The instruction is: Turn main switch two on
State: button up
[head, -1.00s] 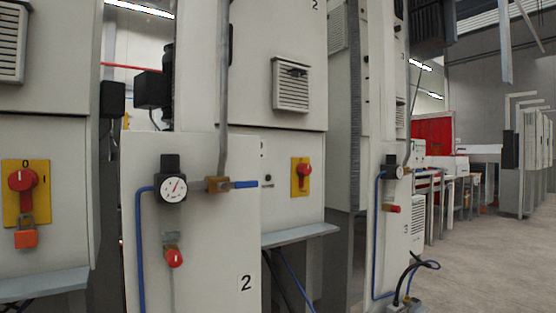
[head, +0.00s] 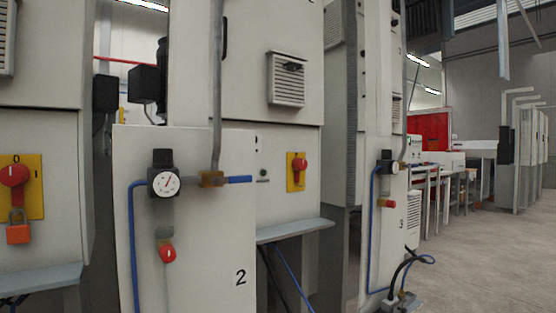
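A red rotary switch on a yellow plate (head: 297,171) is on the lower front of the grey cabinet (head: 275,210) behind the panel marked 2. It is small in view and its exact handle position is hard to tell. Another red rotary switch on a yellow plate (head: 15,176) is at the left edge, on a different cabinet, with a 0 above its knob. An orange padlock (head: 18,232) hangs from that one. My gripper is not in view.
A front panel marked 2 (head: 215,285) carries a pressure gauge (head: 164,183), a red valve handle (head: 168,254) and blue hose. It stands left of and before the cabinet switch. A grey ledge (head: 295,231) juts out below that switch. Open floor (head: 490,255) lies at right.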

aim_at(298, 164)
jog(key=i+l+z, duration=0.1)
jog(key=i, duration=0.45)
jog(key=i+l+z, duration=0.1)
jog(key=i, duration=0.5)
